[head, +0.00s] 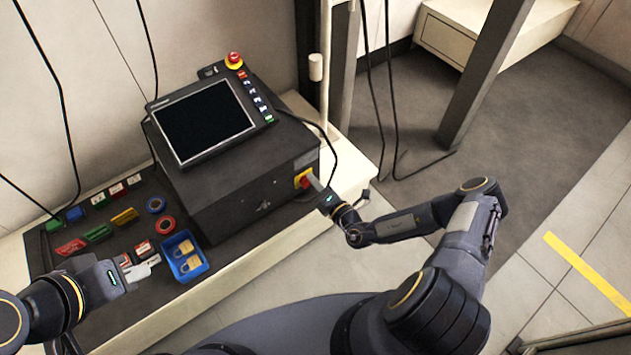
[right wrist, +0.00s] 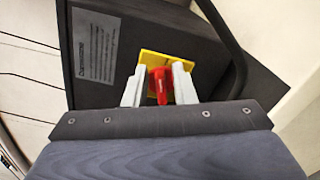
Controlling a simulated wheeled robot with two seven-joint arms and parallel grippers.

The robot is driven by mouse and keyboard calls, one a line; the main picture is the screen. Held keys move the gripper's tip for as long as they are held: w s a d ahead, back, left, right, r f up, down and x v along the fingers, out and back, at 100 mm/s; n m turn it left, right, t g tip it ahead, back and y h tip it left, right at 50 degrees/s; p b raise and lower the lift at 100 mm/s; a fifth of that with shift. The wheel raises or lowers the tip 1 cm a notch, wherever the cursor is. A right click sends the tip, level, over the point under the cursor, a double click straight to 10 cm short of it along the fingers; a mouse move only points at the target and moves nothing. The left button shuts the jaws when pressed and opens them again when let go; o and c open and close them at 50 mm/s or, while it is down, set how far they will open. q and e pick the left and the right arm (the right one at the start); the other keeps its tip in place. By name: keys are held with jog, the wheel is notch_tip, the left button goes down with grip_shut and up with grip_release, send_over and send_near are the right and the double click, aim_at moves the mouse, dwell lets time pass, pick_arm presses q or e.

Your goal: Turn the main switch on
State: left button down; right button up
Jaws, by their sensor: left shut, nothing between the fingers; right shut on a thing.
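The main switch is a red handle (right wrist: 158,84) on a yellow plate (right wrist: 152,60), set in the right side of the dark controller box (head: 245,185). In the head view its yellow plate (head: 299,178) shows at the box's right face, partly covered by my gripper. My right gripper (head: 313,181) is shut on the red handle; in the right wrist view its two pale fingers (right wrist: 157,88) stand on either side of it. My left gripper (head: 153,264) is shut and empty, over the bench near the blue tray.
A screen panel (head: 203,119) with a red emergency button (head: 234,60) sits on the box. A blue tray (head: 188,270) with padlocks, tape rolls (head: 164,225) and several coloured tags (head: 97,233) lie on the dark mat. Black cables hang nearby; a grey post (head: 480,80) stands behind.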

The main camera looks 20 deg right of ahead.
jog(key=shift+a+f+m, duration=0.1)
jog(key=shift+f+m, duration=0.1)
jog(key=shift+m, duration=0.75)
jog(key=shift+f+m, duration=0.2)
jog(key=shift+m, duration=0.75)
jog(key=o, duration=0.7)
jog(key=shift+a, duration=0.1)
jog(key=shift+s+d, duration=0.15)
jog(key=shift+d, duration=0.05)
jog(key=p+v, duration=0.1)
jog(key=v, duration=0.6)
jog(key=shift+s, duration=0.15)
